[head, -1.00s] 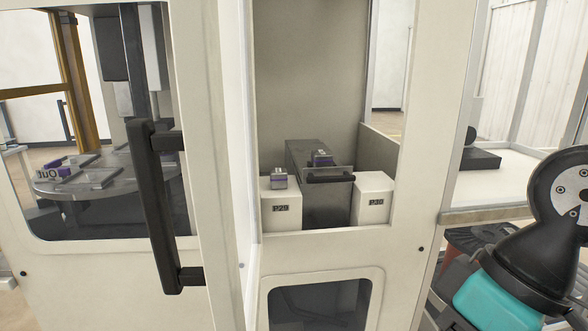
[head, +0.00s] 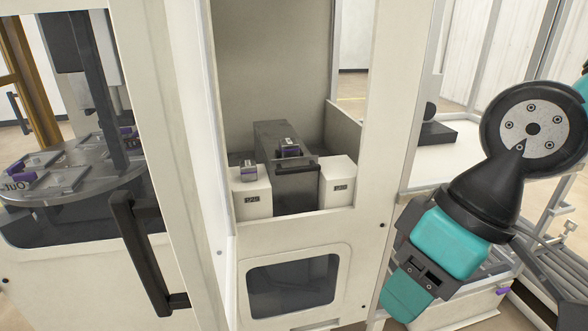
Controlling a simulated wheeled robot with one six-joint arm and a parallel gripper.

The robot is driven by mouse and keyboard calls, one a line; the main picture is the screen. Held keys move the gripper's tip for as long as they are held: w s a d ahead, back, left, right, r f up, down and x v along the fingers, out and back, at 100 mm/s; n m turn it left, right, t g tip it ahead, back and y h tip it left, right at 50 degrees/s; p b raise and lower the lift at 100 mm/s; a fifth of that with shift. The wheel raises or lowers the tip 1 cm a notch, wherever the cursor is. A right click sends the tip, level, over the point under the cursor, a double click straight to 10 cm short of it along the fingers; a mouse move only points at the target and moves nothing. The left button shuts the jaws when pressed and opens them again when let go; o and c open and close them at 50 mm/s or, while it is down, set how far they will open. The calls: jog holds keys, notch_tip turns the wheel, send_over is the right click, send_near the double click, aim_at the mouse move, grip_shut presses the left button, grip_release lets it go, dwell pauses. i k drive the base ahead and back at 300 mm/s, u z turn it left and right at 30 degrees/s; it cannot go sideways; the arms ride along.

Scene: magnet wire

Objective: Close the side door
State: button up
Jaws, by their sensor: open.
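The side door (head: 160,90) is a cream panel with a window and a long black vertical handle (head: 147,255) in the left of the head view. It stands to the left of a tall opening in the cream cabinet (head: 384,130), and this opening is uncovered. My gripper (head: 408,300), with teal and dark grey parts, is at the lower right, in front of the cabinet's right side. It is well apart from the door and handle and holds nothing that I can see. Its fingertips are hard to make out.
Inside the opening, a grey drawer unit (head: 285,140) stands between two white blocks (head: 251,200) with labels. Small purple and grey parts (head: 249,170) sit on top. A round table (head: 75,180) shows through the door's window. A conveyor (head: 560,265) is at the right.

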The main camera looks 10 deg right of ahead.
aim_at(140, 27)
jog(key=z, duration=1.25)
jog(key=k, duration=0.95)
jog(key=u, duration=1.35)
jog(key=k, duration=0.45)
jog(key=u, duration=0.65)
jog(key=i, duration=0.6)
jog(key=z, duration=0.5)
